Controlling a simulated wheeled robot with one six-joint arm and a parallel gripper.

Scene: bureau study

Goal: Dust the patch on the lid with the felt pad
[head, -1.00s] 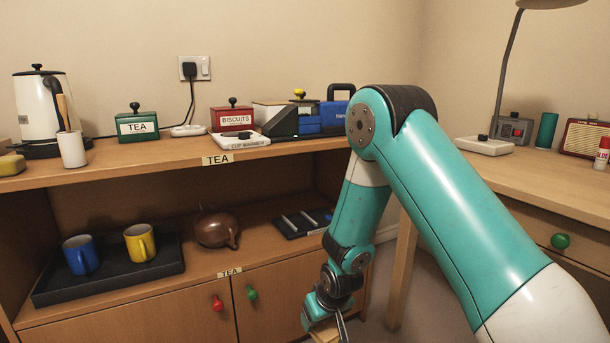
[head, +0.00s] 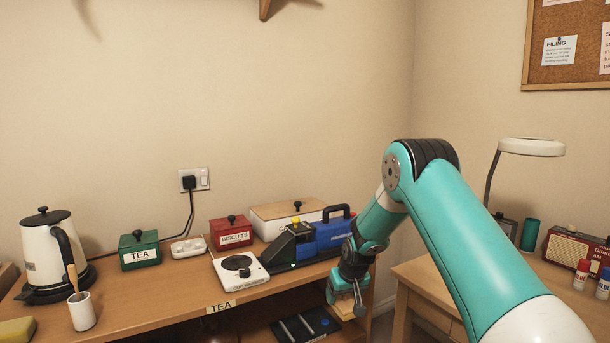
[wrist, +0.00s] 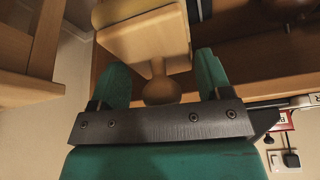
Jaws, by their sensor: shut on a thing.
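A yellowish layer shows at the block's far side. A cream box with a wooden lid (head: 290,207) stands at the back of the shelf, left of my gripper. Its front is partly hidden by the black and blue machine. I cannot make out a patch on the lid.
The black and blue machine (head: 325,234) with a raised handle stands between my gripper and the box. A cup warmer (head: 239,272), red biscuit tin (head: 231,232), green tea tin (head: 139,251) and kettle (head: 45,250) stand further left. A desk (head: 430,285) is at the right.

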